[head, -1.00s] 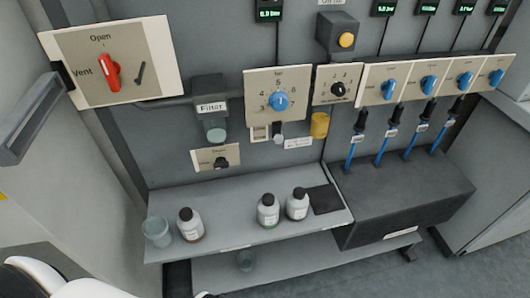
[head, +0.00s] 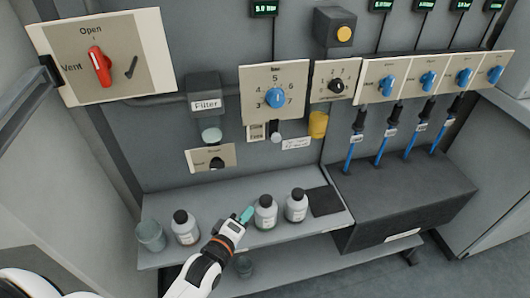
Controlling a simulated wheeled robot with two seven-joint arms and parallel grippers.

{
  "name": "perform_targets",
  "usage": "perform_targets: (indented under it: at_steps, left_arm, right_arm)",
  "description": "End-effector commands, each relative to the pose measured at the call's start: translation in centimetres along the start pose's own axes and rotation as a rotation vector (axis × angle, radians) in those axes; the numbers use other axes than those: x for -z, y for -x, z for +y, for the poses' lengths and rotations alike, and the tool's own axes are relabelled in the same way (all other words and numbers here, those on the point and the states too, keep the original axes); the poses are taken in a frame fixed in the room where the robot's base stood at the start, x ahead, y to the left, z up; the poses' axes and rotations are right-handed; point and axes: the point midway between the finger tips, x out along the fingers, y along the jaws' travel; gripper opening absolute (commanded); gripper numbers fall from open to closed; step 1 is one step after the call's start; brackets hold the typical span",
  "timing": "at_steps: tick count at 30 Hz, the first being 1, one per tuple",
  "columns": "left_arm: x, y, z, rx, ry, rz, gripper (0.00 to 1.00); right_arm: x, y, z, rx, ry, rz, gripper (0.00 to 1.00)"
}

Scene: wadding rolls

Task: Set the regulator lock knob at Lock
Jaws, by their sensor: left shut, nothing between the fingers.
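The regulator panel (head: 246,80) is a pale plate on the wall with a blue dial (head: 275,97) on a numbered scale. Just below it is a small labelled plate (head: 256,132) with a grey-white knob (head: 276,138) at its right. Its lettering is too small to read, so I cannot tell which setting the knob is at. My left gripper (head: 246,214) has teal fingertips and is shut and empty. It is low over the shelf, well below the regulator and just left of a white bottle. My right gripper is not in view.
White dark-capped bottles (head: 186,229) (head: 265,213) (head: 297,206) and a glass beaker (head: 150,236) stand on the shelf (head: 170,201). A red-handled vent valve (head: 100,66), a filter (head: 206,95), a yellow cylinder (head: 318,124) and several blue knobs line the wall. A dark box (head: 400,205) juts out at right.

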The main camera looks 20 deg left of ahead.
Motion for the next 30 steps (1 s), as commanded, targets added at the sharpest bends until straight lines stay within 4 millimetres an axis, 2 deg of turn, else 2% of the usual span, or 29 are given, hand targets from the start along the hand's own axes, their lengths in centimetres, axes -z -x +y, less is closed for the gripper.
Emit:
perform_targets:
  at_steps: [3,6,12,16,20,30]
  left_arm:
    - [-1.5,-1.2,-1.6,0.216,0.271,-0.048,0.00]
    - [-2.6,-1.3,-2.8,0.391,0.476,-0.046,0.00]
    - [-3.9,-0.5,-4.1,0.621,0.722,0.006,0.00]
    - [-4.2,-0.4,-4.6,0.671,0.771,0.025,0.00]
    - [-4.5,-1.4,-5.3,0.677,0.774,0.027,0.00]
    - [-6.0,-7.0,-9.3,0.677,0.772,0.026,0.00]
  right_arm:
    - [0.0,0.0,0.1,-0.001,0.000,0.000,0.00]
    - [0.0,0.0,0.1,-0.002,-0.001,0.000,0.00]
    - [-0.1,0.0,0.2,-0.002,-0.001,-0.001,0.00]
    - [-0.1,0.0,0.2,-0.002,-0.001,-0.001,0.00]
    - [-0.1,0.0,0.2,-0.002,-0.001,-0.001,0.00]
    - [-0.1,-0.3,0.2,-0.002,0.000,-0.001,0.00]
